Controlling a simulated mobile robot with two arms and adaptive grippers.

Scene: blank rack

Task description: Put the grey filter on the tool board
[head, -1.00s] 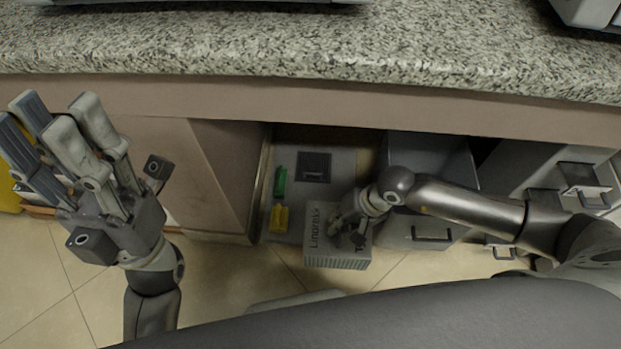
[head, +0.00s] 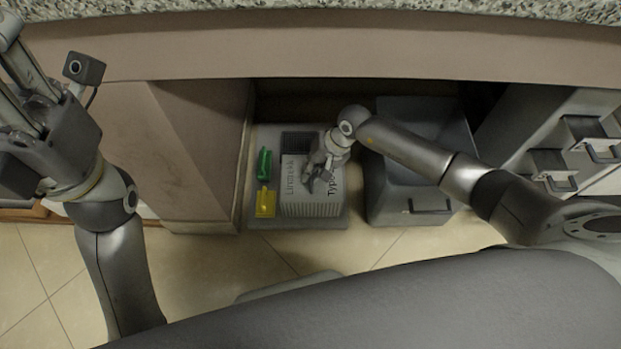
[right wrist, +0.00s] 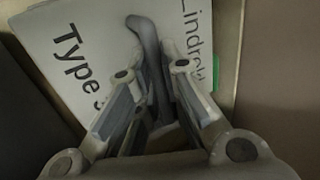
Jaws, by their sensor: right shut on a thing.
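The grey filter (head: 298,207) is a pale grey box with ribbed sides and lettering on top. In the head view it is over the right part of the tool board (head: 263,223), a flat grey panel under the counter. I cannot tell whether it rests on the board or hangs just above it. My right gripper (head: 318,177) is shut on the filter's top handle; the right wrist view shows the grey handle (right wrist: 147,45) between the fingers. My left gripper (head: 25,100) is raised at the far left, its fingertips cut off by the frame.
A green piece (head: 264,165) and a yellow piece (head: 265,203) sit on the board's left side. A dark square (head: 298,141) shows behind the filter. A grey bin (head: 412,212) stands close on the right, and a cabinet side (head: 200,160) on the left. The counter (head: 330,50) overhangs.

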